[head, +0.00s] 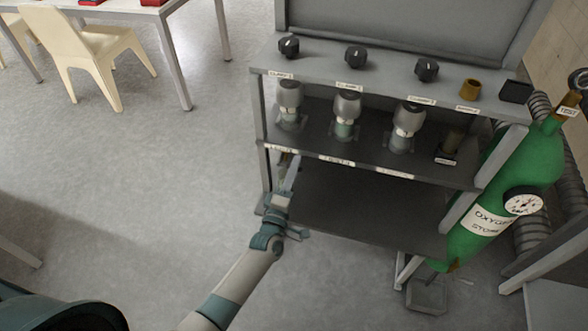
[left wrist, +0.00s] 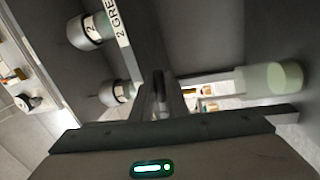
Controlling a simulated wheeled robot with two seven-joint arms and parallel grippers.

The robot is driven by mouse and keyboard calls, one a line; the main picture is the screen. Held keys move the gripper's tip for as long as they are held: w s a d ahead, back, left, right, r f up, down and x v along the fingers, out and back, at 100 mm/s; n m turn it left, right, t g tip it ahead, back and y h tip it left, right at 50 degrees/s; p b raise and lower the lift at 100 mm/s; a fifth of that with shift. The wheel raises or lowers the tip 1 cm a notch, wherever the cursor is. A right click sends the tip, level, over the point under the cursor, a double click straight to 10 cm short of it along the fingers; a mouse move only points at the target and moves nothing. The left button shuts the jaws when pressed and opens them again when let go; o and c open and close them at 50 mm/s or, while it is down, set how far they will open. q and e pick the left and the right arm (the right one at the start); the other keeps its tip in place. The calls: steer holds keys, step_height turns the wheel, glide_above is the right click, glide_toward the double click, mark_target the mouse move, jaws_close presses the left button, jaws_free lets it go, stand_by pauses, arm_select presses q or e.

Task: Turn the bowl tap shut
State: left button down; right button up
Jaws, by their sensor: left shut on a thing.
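My left gripper (head: 290,172) reaches up to the front left of the rack, just below the labelled edge of its middle shelf. Its fingers also show in the left wrist view (left wrist: 163,95), close together and shut on a small part between them, which looks like the bowl tap. The fingers and the shelf edge hide most of that part, so its handle angle cannot be told. My right gripper is not in view.
The rack's middle shelf (head: 370,154) holds several grey-capped bowls; black knobs (head: 356,57) line the top. A green oxygen cylinder (head: 515,175) with a gauge stands at the right. The floor left of the rack is clear. A cream chair (head: 85,50) stands further back.

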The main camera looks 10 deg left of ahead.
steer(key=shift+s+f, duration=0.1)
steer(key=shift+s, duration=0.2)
arm_select(q)
steer(key=c, duration=1.7)
jaws_free()
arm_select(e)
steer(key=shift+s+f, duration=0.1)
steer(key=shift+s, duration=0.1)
arm_select(q)
steer(key=shift+r, duration=0.1)
